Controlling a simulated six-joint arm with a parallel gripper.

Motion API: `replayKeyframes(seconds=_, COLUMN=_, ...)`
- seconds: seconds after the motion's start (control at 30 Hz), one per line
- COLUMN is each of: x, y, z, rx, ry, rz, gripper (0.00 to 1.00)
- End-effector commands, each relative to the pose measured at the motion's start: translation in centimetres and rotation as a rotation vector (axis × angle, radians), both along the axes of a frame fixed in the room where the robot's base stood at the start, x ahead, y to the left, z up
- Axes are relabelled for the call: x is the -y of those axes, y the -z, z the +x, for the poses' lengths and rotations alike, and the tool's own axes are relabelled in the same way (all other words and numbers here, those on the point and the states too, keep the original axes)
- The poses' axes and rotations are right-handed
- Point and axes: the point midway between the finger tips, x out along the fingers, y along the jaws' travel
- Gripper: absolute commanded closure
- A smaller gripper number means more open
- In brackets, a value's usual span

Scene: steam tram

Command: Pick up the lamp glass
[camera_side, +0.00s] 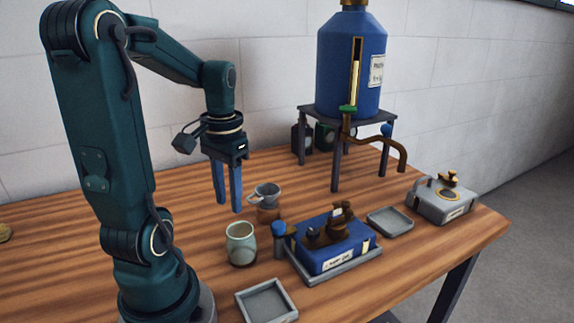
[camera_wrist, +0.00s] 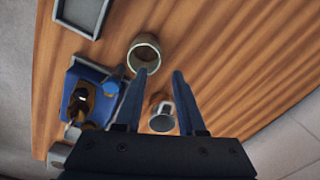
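No vessel is plainly marked as the lamp glass. A pale greenish, open-topped jar (camera_side: 241,245) stands upright on the table and looks most like it. It also shows in the wrist view, as a round open rim (camera_wrist: 145,54). My gripper (camera_side: 229,207) hangs pointing down above the table, behind the jar in the side view. Its two blue fingers are apart with nothing between them; in the wrist view the gripper (camera_wrist: 159,73) shows its tips spread. A grey metal cup (camera_side: 267,192) sits on a brown base close to the right of the fingers; the wrist view shows this cup (camera_wrist: 162,121) too.
A blue box with brass fittings (camera_side: 331,250) and a blue-topped post (camera_side: 279,236) stand right of the jar. Grey trays (camera_side: 266,302) (camera_side: 391,222) lie near. A blue tank (camera_side: 345,65) with a brass tap stands on a stool. A grey box (camera_side: 441,202) is far right.

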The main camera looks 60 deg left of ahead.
Motion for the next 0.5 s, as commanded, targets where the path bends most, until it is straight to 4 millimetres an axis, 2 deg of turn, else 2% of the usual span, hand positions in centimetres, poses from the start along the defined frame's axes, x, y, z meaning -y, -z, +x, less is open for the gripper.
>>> replayKeyframes(seconds=0.1, x=0.2, y=3.1, z=-0.2, rx=-0.01, ry=0.001, rz=-0.01, gripper=0.61)
replayKeyframes(seconds=0.2, x=0.1, y=4.8, z=-0.1, rx=-0.007, ry=0.0, rz=-0.007, gripper=0.61)
replayKeyframes(seconds=0.5, x=0.0, y=7.1, z=-0.1, rx=-0.004, ry=-0.001, rz=-0.003, gripper=0.61)
